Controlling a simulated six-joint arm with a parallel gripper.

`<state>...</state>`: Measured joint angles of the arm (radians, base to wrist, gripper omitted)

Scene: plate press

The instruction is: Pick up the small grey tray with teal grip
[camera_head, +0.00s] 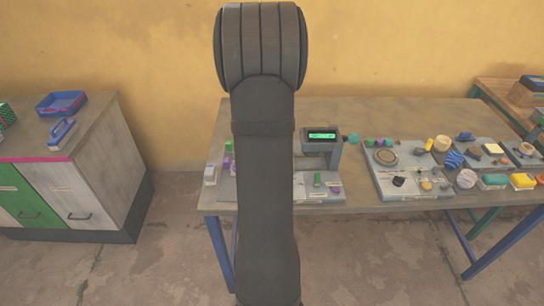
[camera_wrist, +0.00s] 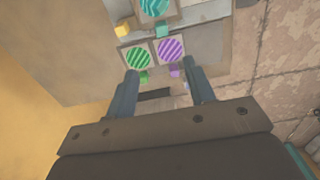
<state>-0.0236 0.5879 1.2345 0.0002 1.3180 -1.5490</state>
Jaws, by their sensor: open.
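The small grey tray (camera_wrist: 175,19) with a teal grip (camera_wrist: 162,31) is at the top of the wrist view, partly cut off by the frame edge. A teal striped disc (camera_wrist: 154,7) lies on it. My gripper (camera_wrist: 161,75) is open and empty, its two fingers pointing toward the trays. The teal-grip tray lies beyond the fingertips, apart from them. In the head view my arm stands upright in front of the table and hides my gripper; I cannot pick out the teal-grip tray there.
A tray with a green striped disc (camera_wrist: 137,57) and one with a purple striped disc (camera_wrist: 171,50) lie closer to the fingers. A yellow block (camera_wrist: 123,28) sits nearby. A press with a green display (camera_head: 322,136) stands right of my arm. Crowded grey boards (camera_head: 375,180) lie farther right.

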